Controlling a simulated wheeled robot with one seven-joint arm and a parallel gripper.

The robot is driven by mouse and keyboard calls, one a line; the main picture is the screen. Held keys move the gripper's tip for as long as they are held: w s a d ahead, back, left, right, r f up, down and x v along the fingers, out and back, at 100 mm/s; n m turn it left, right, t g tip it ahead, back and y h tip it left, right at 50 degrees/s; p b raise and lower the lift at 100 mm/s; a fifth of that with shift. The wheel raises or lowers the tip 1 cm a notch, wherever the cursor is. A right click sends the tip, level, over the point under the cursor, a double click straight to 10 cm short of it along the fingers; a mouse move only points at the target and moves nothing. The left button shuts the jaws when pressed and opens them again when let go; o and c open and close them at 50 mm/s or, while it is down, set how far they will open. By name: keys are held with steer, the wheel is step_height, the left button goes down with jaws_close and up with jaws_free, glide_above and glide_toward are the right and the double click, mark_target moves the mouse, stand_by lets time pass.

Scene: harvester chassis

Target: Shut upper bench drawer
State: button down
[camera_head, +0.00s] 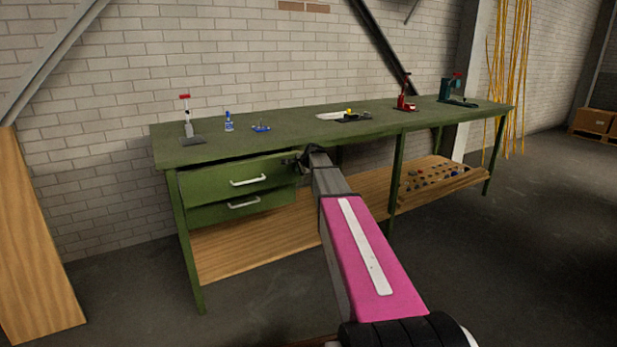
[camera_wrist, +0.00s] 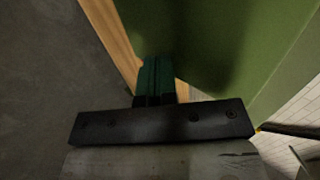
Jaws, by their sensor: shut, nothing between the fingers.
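The green workbench (camera_head: 290,135) has two green drawers on its left side. The upper drawer (camera_head: 215,184) has a white handle (camera_head: 249,181) and its front stands out from the bench frame, so it is partly open. The lower drawer (camera_head: 208,214) sits below it with a similar handle. My gripper (camera_head: 297,161) is at the right end of the upper drawer front, close to it; I cannot tell whether it touches. In the wrist view my gripper's fingers (camera_wrist: 155,78) are together and empty, beside a large green panel (camera_wrist: 215,45).
The bench top carries a red-handled tool (camera_head: 186,115), a blue bottle (camera_head: 228,122), a tray (camera_head: 343,115) and two presses at the right. A wooden lower shelf (camera_head: 250,240) holds small parts at its right. A wooden board (camera_head: 35,240) leans at the left. Floor in front is clear.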

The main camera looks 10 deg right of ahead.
mark_target(294, 164)
steer(key=w+a, duration=0.1)
steer(key=w, duration=0.2)
steer(key=w+a, duration=0.1)
steer(key=w, duration=0.6)
steer(key=shift+a, duration=0.4)
steer(key=shift+w, duration=0.2)
steer(key=shift+s, duration=0.1)
steer(key=shift+s, duration=0.55)
steer(key=s, duration=0.2)
steer(key=s+d, duration=0.1)
steer(key=s, duration=0.1)
steer(key=shift+s+d+r, duration=0.1)
steer(key=shift+r, duration=0.2)
steer(key=v, duration=0.8)
steer(key=s+a+f+n+g+h, duration=0.1)
steer(key=s+a+f+n+g, duration=0.1)
steer(key=s+f+n, duration=0.3)
steer(key=s+a+f+n+g, duration=0.3)
steer(key=s+f, duration=1)
steer(key=s, duration=1.1)
steer(key=s+a+f+n+g+h, duration=0.1)
steer(key=s+a+f+n+g, duration=0.2)
steer(key=s, duration=1.2)
step_height(294, 164, down, 7)
steer(key=n+g, duration=0.1)
steer(key=n, duration=0.2)
steer(key=shift+n+h, duration=0.3)
steer(key=shift+n, duration=0.1)
